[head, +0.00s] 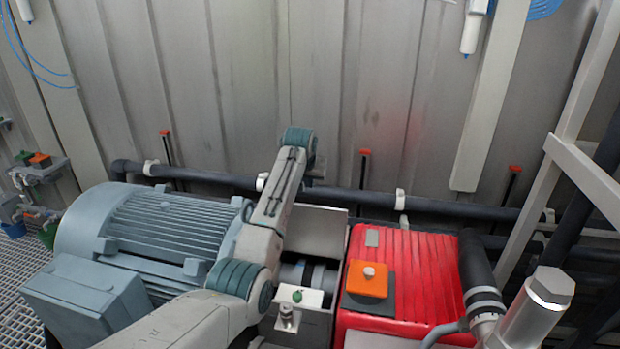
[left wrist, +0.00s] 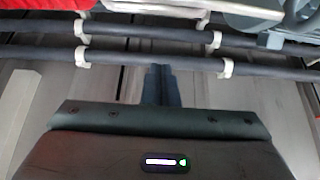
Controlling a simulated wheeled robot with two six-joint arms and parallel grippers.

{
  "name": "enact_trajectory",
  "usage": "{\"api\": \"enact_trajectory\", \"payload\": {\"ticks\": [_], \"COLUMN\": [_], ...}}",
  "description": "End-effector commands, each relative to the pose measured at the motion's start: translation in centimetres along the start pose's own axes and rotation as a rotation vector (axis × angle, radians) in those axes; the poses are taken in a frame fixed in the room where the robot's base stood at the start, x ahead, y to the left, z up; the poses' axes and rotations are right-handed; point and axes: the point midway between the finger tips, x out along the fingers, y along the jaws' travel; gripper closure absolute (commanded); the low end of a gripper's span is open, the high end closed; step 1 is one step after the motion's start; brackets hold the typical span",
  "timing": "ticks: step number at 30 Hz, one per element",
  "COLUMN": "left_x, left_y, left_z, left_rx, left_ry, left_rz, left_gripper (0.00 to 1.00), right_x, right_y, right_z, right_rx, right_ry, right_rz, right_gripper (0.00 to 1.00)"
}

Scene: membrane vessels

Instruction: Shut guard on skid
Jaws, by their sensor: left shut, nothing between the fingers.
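The guard (head: 322,228) looks like a plain grey plate standing raised behind the shaft coupling (head: 322,277), between the blue-grey motor and the red pump unit. The coupling below it is uncovered. My left arm crosses in front of the guard's left part and hides some of it. In the head view the arm's far end is above and behind the guard, near the wall. In the left wrist view my left gripper (left wrist: 160,72) is shut and empty, its fingers pointing toward the dark pipes. My right gripper is in neither view.
The motor (head: 150,235) stands left of the coupling and the red pump unit (head: 415,285) right of it. Dark pipes (head: 450,207) run along the metal wall (head: 390,90) behind. A white frame (head: 575,110) and a dark hose (head: 475,265) stand at right.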

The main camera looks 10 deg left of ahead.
Motion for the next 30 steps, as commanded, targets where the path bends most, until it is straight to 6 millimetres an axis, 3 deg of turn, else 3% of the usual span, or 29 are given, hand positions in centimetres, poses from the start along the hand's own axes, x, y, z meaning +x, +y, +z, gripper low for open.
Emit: {"api": "enact_trajectory", "payload": {"ticks": [7, 16, 30], "left_x": [3.6, 6.2, 5.0], "left_y": [0.0, 0.0, 0.0], "left_z": [0.0, 0.0, 3.0], "left_rx": [0.000, -0.001, 0.000], "left_ry": [-0.003, -0.002, 0.001], "left_rz": [0.000, 0.000, 0.001], "left_gripper": [1.00, 1.00, 1.00], "right_x": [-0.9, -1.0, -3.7], "right_y": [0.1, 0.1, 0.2], "right_z": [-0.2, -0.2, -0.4], "right_rx": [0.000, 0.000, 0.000], "right_ry": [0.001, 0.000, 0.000], "right_rz": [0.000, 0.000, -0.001], "right_gripper": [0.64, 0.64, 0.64]}}
